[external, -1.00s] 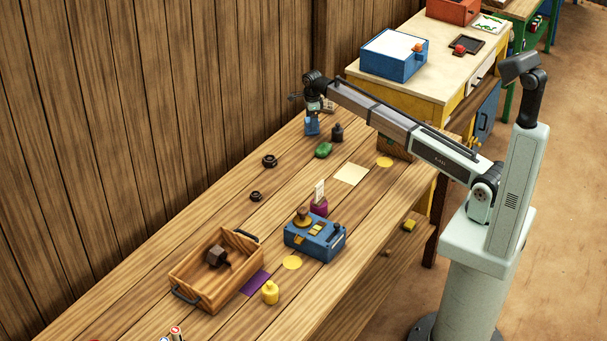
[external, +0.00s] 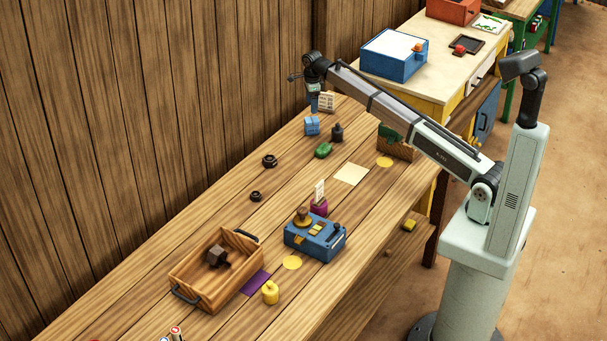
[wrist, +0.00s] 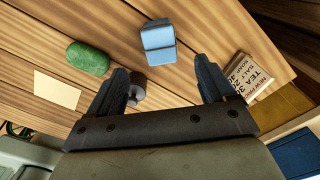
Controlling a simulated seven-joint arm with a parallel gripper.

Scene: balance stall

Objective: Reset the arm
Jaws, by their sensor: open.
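My gripper (external: 314,103) is open and empty. It hangs above the far end of the wooden bench, pointing down. Below it a small light-blue block (external: 312,126) stands on the bench, apart from the fingers. In the wrist view my gripper's two fingers (wrist: 168,88) are spread wide, and the blue block (wrist: 158,40) lies beyond their tips, with bare wood between. My arm reaches from its pale column at the right, across the bench's far end.
Near the gripper are a dark weight (external: 337,132), a green lump (external: 323,150) and a lettered price card (external: 327,102). Dark rings, a blue scale box (external: 315,238), a wooden tray (external: 190,293) and a yellow weight (external: 270,292) lie nearer. A plank wall (external: 150,110) stands behind.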

